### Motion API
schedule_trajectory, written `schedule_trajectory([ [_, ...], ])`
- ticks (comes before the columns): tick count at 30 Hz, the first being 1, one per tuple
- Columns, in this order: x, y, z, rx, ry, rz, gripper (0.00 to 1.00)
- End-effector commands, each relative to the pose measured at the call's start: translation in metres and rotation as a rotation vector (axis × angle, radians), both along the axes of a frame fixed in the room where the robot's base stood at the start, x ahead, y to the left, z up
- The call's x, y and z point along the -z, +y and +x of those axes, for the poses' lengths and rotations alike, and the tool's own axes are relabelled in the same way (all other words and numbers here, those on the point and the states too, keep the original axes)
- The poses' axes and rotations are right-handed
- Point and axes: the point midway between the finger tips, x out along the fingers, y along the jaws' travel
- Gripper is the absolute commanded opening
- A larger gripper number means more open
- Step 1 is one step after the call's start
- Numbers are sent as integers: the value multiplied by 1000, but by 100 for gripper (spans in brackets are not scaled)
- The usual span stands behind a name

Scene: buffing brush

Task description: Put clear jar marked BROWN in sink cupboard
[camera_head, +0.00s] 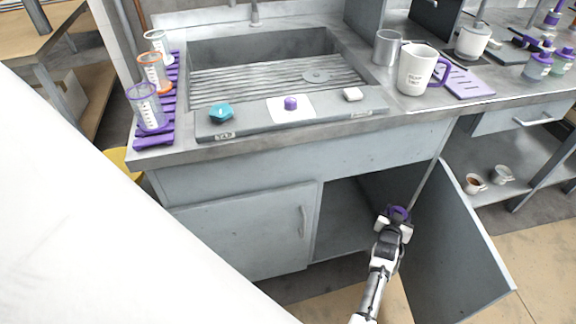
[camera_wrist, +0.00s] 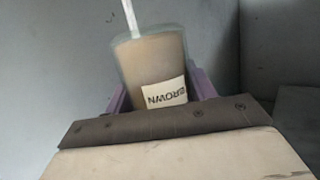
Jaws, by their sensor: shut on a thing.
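The clear jar marked BROWN (camera_wrist: 155,62) is between my gripper's purple fingers in the wrist view. It has brownish contents, a white label that appears upside down, and a pale stick rising from it. My gripper (camera_head: 398,214) is shut on the jar, at the open right side of the sink cupboard (camera_head: 345,222). In the head view the jar is mostly hidden by my gripper; only a purple ring shows there. The cupboard's right door (camera_head: 450,245) stands wide open to the right of my arm. Its left door (camera_head: 245,232) is shut.
Above the cupboard is a sink (camera_head: 275,68) with a front ledge. A purple rack (camera_head: 155,138) with several clear jars stands at the left. A white mug (camera_head: 415,72) and metal cup (camera_head: 386,48) stand at the right. The visible cupboard floor (camera_head: 335,243) looks clear.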

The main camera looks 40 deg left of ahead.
Motion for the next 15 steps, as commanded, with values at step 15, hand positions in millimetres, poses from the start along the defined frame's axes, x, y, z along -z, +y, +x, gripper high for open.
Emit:
schedule_trajectory([
  [15, 38, 89, 38, -257, -5, -18, 27],
])
